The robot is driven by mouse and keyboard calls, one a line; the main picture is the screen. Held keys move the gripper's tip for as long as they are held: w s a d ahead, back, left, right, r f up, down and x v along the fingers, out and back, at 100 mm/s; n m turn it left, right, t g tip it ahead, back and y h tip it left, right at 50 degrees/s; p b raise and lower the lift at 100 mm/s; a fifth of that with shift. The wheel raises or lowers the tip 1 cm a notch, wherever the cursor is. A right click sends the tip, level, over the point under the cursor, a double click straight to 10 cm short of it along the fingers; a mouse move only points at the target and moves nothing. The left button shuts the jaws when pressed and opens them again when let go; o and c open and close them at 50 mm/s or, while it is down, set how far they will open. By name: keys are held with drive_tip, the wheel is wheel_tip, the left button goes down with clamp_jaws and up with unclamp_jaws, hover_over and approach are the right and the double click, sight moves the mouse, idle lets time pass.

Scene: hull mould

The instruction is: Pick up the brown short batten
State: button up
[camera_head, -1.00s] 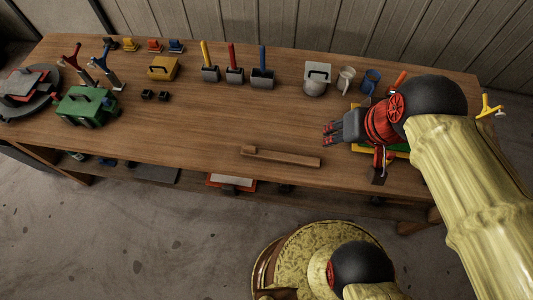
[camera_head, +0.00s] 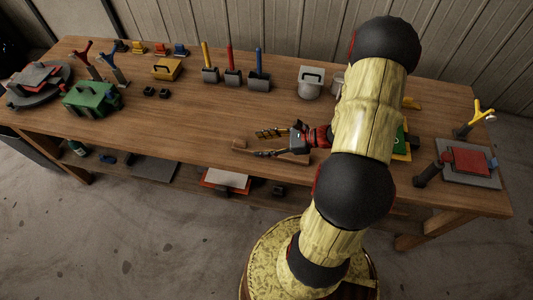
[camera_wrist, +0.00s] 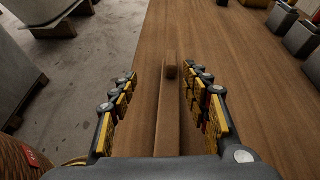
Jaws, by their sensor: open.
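The brown short batten (camera_wrist: 169,108) lies on the wooden table (camera_head: 190,135) near its front edge. In the wrist view it runs lengthwise between my open fingers, with a small raised block at its far end. My gripper also shows in the wrist view (camera_wrist: 166,80), with a finger on each side of the batten and gaps between. I cannot tell how high the fingers are above the table.
Scrapers with yellow, red and blue handles (camera_head: 232,65) stand at the back. A grey pot (camera_head: 311,82) stands right of them. A green toolbox (camera_head: 91,98) is at the left, and a red block on a grey plate (camera_head: 468,162) at the right.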

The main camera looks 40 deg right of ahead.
sight(247, 146)
drive_tip(key=shift+s+d+f+m+t, duration=0.1)
drive_tip(key=shift+d+f+m+t, duration=0.2)
drive_tip(key=shift+d+f+m, duration=0.3)
drive_tip(key=shift+d+f, duration=0.1)
drive_tip(key=shift+f, duration=0.25)
drive_tip(key=b+x, duration=0.1)
drive_tip(key=x, duration=0.2)
drive_tip(key=b+x, duration=0.1)
drive_tip(key=x, duration=0.3)
drive_tip(key=shift+w+d+f+b, duration=0.15)
drive_tip(key=shift+w+f+b, duration=0.1)
drive_tip(key=shift+w+b, duration=0.15)
drive_tip(key=shift+h, duration=0.3)
drive_tip(key=shift+c, duration=0.7)
clamp_jaws()
